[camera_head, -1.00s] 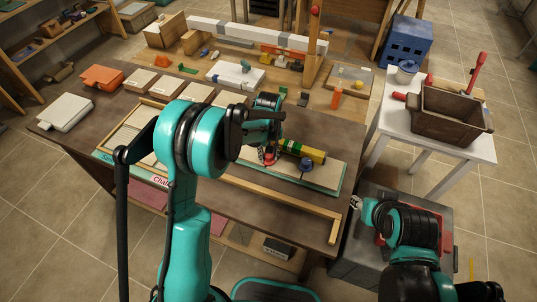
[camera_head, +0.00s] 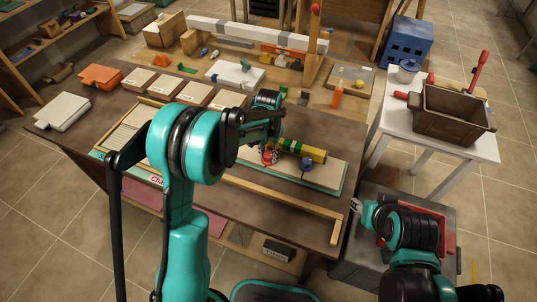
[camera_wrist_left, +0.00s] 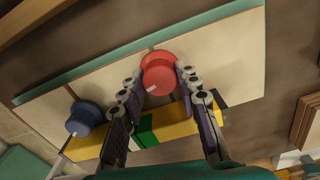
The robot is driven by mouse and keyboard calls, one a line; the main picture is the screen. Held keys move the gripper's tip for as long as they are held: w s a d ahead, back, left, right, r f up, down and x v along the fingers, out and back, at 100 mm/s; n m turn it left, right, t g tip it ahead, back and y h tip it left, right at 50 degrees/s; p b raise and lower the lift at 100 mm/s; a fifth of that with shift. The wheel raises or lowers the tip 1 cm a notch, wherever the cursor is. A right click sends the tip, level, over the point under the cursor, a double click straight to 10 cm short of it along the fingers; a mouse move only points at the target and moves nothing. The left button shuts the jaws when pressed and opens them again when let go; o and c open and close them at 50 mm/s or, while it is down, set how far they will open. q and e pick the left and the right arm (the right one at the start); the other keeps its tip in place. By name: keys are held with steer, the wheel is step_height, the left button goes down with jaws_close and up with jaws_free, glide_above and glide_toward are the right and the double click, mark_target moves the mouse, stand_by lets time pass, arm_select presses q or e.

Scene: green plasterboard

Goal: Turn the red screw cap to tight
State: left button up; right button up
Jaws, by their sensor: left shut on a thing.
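The red screw cap (camera_wrist_left: 159,73) sits on a pale board (camera_wrist_left: 60,110) with a green edge, and a white mark shows on its near side in the left wrist view. My left gripper (camera_wrist_left: 160,80) points down with its two fingers shut on the red cap, one on each side. In the head view the red cap (camera_head: 269,157) is partly hidden by the left gripper (camera_head: 270,153). A blue cap (camera_wrist_left: 85,118) stands on the same board beside it, also seen in the head view (camera_head: 307,164). My right gripper (camera_head: 356,205) hangs by the table's right side; its fingers are too small to judge.
A yellow and green bar (camera_head: 303,150) lies close behind the caps. A wooden rail (camera_head: 290,212) runs along the table's front. A white side table (camera_head: 470,146) with a brown crate (camera_head: 452,118) stands at the right. Dark tabletop (camera_head: 335,135) is bare behind the board.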

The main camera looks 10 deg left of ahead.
mark_target(268, 154)
arm_select(q)
steer(key=shift+m, duration=1.2)
steer(key=shift+r, duration=0.1)
steer(key=o, duration=1.2)
steer(key=shift+c, duration=0.2)
step_height(268, 154, up, 12)
